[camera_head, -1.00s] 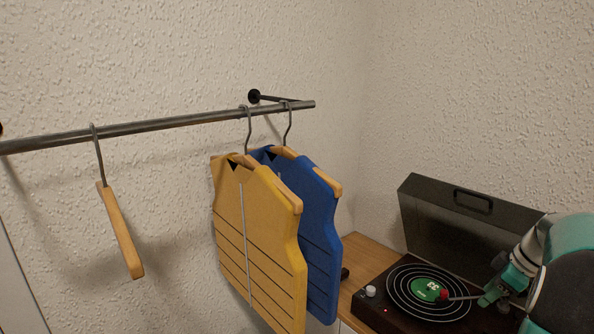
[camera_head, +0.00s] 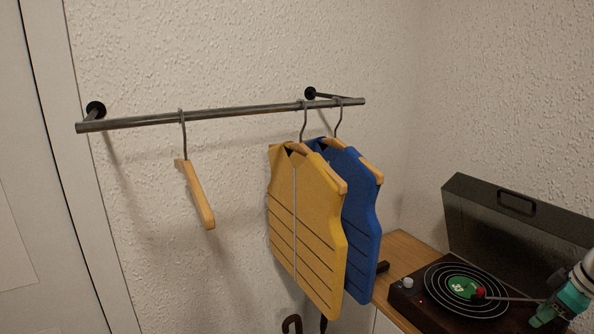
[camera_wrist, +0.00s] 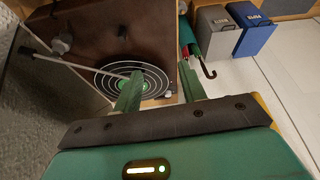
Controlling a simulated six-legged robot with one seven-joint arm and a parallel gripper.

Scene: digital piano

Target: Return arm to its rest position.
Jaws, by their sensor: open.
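My gripper (camera_wrist: 158,86) is open and empty in the wrist view, its two green fingers apart. The turntable (camera_wrist: 84,38) with its black record lies beyond the fingers, and I cannot tell the exact gap. In the head view, part of my teal gripper (camera_head: 541,317) shows at the lower right, in front of the turntable (camera_head: 421,308). The record has a green label (camera_head: 463,287), and a red-tipped tonearm (camera_head: 505,297) reaches across it. Most of my arm is out of view.
A wall rail (camera_head: 232,111) holds a bare wooden hanger (camera_head: 197,193), a yellow vest (camera_head: 303,232) and a blue vest (camera_head: 362,232). The turntable's dark lid (camera_head: 490,222) stands open. The wrist view shows a grey box (camera_wrist: 217,34), a blue box (camera_wrist: 252,32) and umbrellas (camera_wrist: 188,38).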

